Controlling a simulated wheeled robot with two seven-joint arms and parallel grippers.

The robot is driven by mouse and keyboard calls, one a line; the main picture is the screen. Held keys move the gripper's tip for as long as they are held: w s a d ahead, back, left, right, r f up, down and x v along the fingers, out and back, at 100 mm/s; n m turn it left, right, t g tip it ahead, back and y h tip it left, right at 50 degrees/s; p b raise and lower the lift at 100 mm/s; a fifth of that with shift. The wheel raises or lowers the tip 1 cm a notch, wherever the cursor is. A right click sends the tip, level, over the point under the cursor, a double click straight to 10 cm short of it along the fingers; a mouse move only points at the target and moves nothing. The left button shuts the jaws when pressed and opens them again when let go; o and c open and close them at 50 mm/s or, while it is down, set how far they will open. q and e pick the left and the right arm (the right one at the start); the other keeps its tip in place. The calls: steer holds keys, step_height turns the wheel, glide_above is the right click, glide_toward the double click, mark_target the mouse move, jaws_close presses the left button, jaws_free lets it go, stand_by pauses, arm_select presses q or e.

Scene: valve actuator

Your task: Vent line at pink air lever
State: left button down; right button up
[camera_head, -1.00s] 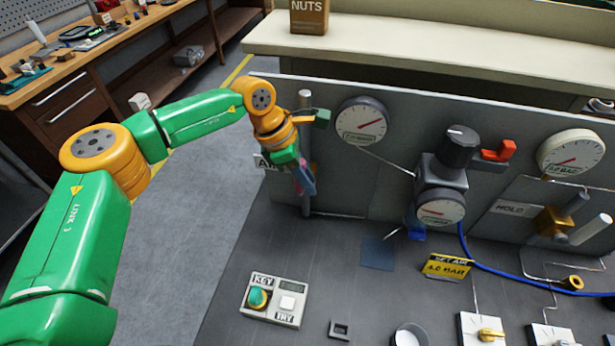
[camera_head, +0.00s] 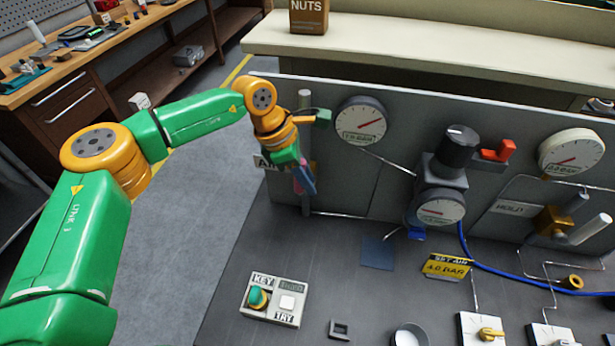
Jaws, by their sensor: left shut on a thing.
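My left gripper (camera_head: 303,178) is at the left end of the grey panel, pointing down beside the vertical pipe. It is shut on the pink air lever (camera_head: 304,166), of which only a thin pink sliver shows behind the fingers. The fingers and wrist hide most of the lever and its pivot. A partly covered "AIR" label (camera_head: 262,162) sits just left of the gripper. The large upper gauge (camera_head: 361,122) is right of the gripper, its red needle pointing up and right. My right gripper is not in view.
A black-knobbed regulator (camera_head: 441,183) with a lower gauge (camera_head: 437,208) stands mid-panel, with a red lever (camera_head: 497,151) beside it. A key box (camera_head: 274,301) and a yellow "SET AIR 4.0 BAR" sign (camera_head: 447,266) are on the bench.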

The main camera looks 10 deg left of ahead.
arm_select(q)
steer(key=shift+w+d, duration=0.1)
steer(key=shift+d+f+y+b, duration=0.3)
steer(key=shift+d+y, duration=0.2)
steer(key=shift+y, duration=0.65)
steer(key=shift+d+f+y+b, duration=0.15)
steer(key=shift+d+f+y, duration=0.25)
steer(key=shift+y, duration=0.7)
steer(key=shift+d+f+y+b, duration=0.3)
steer(key=shift+d+y, duration=0.25)
steer(key=shift+y, duration=0.6)
steer(key=c, duration=0.7)
jaws_free()
steer(key=shift+d, duration=0.1)
steer(key=b+v, duration=0.1)
steer(key=v, duration=0.6)
